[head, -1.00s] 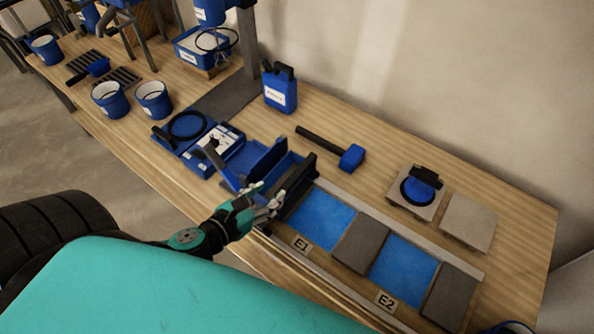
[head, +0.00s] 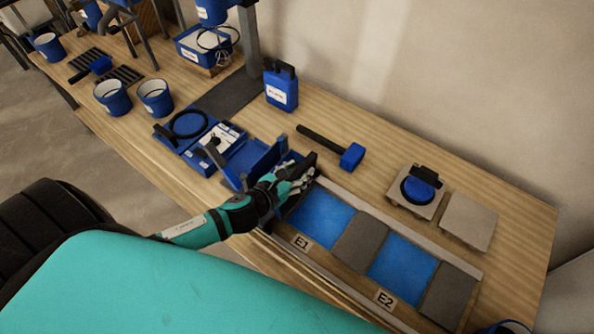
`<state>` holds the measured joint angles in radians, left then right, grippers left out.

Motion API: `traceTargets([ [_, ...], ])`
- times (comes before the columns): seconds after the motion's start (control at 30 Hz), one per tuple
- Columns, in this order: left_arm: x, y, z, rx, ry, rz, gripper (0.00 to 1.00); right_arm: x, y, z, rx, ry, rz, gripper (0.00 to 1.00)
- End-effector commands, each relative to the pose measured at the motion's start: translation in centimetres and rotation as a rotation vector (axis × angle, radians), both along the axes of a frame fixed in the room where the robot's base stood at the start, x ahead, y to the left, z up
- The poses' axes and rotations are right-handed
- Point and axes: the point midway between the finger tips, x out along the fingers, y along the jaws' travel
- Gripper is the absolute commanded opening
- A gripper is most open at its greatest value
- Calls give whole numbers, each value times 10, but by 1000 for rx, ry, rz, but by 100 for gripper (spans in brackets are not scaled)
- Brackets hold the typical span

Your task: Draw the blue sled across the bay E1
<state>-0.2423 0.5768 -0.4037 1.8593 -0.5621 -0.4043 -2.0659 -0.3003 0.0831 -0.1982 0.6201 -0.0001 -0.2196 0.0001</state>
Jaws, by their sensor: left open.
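The blue sled (head: 262,163) sits at the left end of the rails, just left of bay E1. It has a raised blue plate and a dark bar along its right side. Bay E1 (head: 325,218) is a bright blue recess with its tag (head: 300,242) on the front edge. My left gripper (head: 302,178) is open at the sled's right side, by the dark bar, and its hand hides part of the sled. Whether the fingers touch the bar I cannot tell. My right gripper is not in view.
Grey tiles (head: 360,241) flank the second blue bay, E2 (head: 402,268). A mallet (head: 350,156), a blue jug (head: 281,88) and a suction cup (head: 420,185) on a pale tile stand behind the rails. An open blue case (head: 208,140) lies left of the sled.

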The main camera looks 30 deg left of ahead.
Motion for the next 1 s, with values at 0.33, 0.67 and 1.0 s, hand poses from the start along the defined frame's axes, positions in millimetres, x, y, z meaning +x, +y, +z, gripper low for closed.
traceTargets([
  [0.33,0,0,0,0,0,0,5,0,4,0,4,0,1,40],
  [0.67,0,0,0,0,0,0,0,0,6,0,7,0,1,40],
  [1.0,-5,-30,2,-4,1,-3,0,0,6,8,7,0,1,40],
])
